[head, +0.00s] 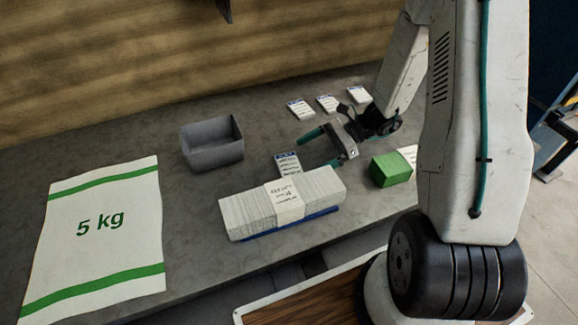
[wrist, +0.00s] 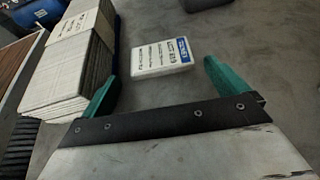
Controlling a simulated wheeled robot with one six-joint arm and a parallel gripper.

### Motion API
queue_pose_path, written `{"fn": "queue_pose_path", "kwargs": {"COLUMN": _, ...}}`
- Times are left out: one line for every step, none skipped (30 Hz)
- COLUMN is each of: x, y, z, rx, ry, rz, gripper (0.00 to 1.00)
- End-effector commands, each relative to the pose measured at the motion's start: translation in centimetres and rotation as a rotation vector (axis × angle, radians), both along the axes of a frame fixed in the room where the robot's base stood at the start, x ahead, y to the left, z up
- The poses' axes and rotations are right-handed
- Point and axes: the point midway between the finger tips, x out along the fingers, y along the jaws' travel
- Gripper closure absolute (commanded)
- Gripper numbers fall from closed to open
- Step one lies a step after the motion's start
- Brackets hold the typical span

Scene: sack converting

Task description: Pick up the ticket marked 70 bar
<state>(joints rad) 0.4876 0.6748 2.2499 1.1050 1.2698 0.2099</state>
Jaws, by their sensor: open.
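Small white tickets with blue headers lie on the grey table. One ticket (head: 287,164) lies just behind the banded stack; it shows in the wrist view (wrist: 161,57) ahead of my fingers. Three more lie at the back: a left ticket (head: 300,109), a middle ticket (head: 327,103) and a right ticket (head: 358,94). Another white ticket (head: 408,154) is partly hidden behind the green block. I cannot read 70 bar on any of them. My gripper (head: 319,149) is open and empty, its teal fingers apart, with the ticket by the stack lying beyond its tips.
A banded stack of white sacks (head: 245,213) on a blue base lies at the front edge, close to one finger. A grey bin (head: 212,143) stands at the back left. A green block (head: 391,169) sits right of my gripper. A 5 kg sack (head: 100,226) lies left.

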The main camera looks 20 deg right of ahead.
Motion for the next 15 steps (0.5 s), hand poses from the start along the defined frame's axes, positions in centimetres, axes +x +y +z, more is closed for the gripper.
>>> {"fn": "queue_pose_path", "kwargs": {"x": 0.0, "y": 0.7, "z": -0.3, "rx": 0.001, "ry": 0.002, "rz": 0.001, "gripper": 0.02}}
{"fn": "queue_pose_path", "kwargs": {"x": 0.1, "y": 1.1, "z": -0.4, "rx": 0.001, "ry": 0.002, "rz": 0.002, "gripper": 0.02}}
{"fn": "queue_pose_path", "kwargs": {"x": 0.1, "y": 1.7, "z": -0.7, "rx": 0.0, "ry": 0.003, "rz": 0.003, "gripper": 0.02}}
{"fn": "queue_pose_path", "kwargs": {"x": 0.1, "y": 2.2, "z": -0.9, "rx": 0.0, "ry": 0.003, "rz": 0.003, "gripper": 0.02}}
{"fn": "queue_pose_path", "kwargs": {"x": 0.2, "y": 2.6, "z": -1.1, "rx": 0.0, "ry": 0.002, "rz": 0.003, "gripper": 0.02}}
{"fn": "queue_pose_path", "kwargs": {"x": 0.3, "y": 3.1, "z": -1.3, "rx": 0.0, "ry": 0.002, "rz": 0.004, "gripper": 0.02}}
{"fn": "queue_pose_path", "kwargs": {"x": 0.3, "y": 3.4, "z": -1.4, "rx": 0.0, "ry": 0.001, "rz": 0.003, "gripper": 0.02}}
{"fn": "queue_pose_path", "kwargs": {"x": 0.3, "y": 3.7, "z": -1.5, "rx": 0.0, "ry": 0.001, "rz": 0.003, "gripper": 0.02}}
{"fn": "queue_pose_path", "kwargs": {"x": 0.3, "y": 4.0, "z": -1.6, "rx": 0.0, "ry": 0.001, "rz": 0.002, "gripper": 0.02}}
{"fn": "queue_pose_path", "kwargs": {"x": 0.4, "y": 4.2, "z": -1.7, "rx": 0.0, "ry": 0.002, "rz": 0.001, "gripper": 0.02}}
{"fn": "queue_pose_path", "kwargs": {"x": 0.4, "y": 4.3, "z": -1.8, "rx": -0.001, "ry": 0.0, "rz": 0.001, "gripper": 0.02}}
{"fn": "queue_pose_path", "kwargs": {"x": 0.4, "y": 4.3, "z": -1.8, "rx": -0.001, "ry": 0.0, "rz": 0.001, "gripper": 0.02}}
{"fn": "queue_pose_path", "kwargs": {"x": 0.4, "y": 4.3, "z": -1.8, "rx": -0.001, "ry": 0.0, "rz": 0.0, "gripper": 0.02}}
{"fn": "queue_pose_path", "kwargs": {"x": 0.4, "y": 4.3, "z": -1.8, "rx": -0.001, "ry": 0.0, "rz": 0.0, "gripper": 0.02}}
{"fn": "queue_pose_path", "kwargs": {"x": 0.4, "y": 4.3, "z": -1.8, "rx": -0.001, "ry": 0.0, "rz": 0.0, "gripper": 0.02}}
